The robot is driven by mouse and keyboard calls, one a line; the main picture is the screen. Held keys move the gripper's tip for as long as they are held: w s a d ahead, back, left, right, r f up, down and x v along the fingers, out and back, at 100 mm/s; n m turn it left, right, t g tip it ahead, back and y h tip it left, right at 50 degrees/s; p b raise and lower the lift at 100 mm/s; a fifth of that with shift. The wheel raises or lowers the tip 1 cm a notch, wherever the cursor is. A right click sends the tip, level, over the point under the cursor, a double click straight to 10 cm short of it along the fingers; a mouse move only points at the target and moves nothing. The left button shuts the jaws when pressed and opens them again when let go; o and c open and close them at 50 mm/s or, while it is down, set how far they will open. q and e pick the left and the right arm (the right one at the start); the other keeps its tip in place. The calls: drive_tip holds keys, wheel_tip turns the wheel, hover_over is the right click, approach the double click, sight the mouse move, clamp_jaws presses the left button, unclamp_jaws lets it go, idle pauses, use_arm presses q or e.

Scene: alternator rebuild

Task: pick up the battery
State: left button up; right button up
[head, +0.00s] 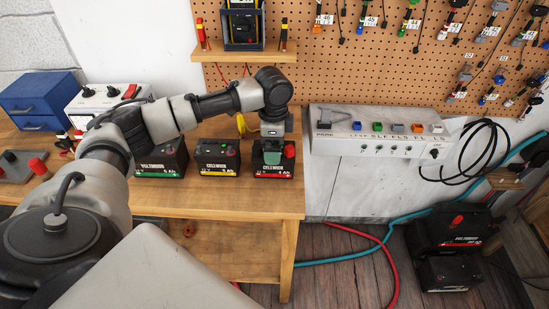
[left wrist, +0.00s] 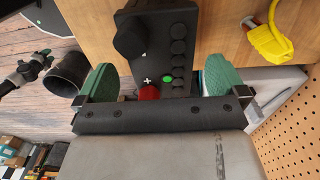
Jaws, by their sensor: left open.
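Three black batteries stand in a row on the wooden bench. In the head view they are a green-striped one (head: 160,160), a yellow-striped one (head: 217,158) and a red-striped one (head: 272,172) at the right end. My left gripper (head: 272,152) is over the red-striped battery. In the left wrist view the two green fingers of my left gripper (left wrist: 160,82) are apart, one on each side of a black battery (left wrist: 178,38) with a red cap. Whether the fingers touch it cannot be told.
Dark batteries (head: 455,232) sit on the floor at the right. A blue drawer box (head: 38,100) and a white instrument (head: 108,97) stand at the bench's left. A yellow object (left wrist: 266,42) lies near the battery. A grey powered panel (head: 375,145) is right of the bench.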

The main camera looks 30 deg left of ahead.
use_arm(q)
wheel_tip(320, 180, down, 2)
drive_tip(key=shift+w+f, duration=0.1)
drive_tip(key=shift+f, duration=0.3)
drive_tip(key=shift+c, duration=0.8)
drive_tip(key=c, duration=0.5)
drive_tip(key=shift+c, duration=1.1)
drive_tip(key=c, duration=0.7)
drive_tip(key=shift+c, duration=1.3)
drive_tip(key=shift+w+r, duration=0.1)
drive_tip(key=shift+r, duration=0.1)
clamp_jaws()
use_arm(e)
drive_tip(key=shift+s+r, duration=0.1)
drive_tip(key=shift+r, duration=0.1)
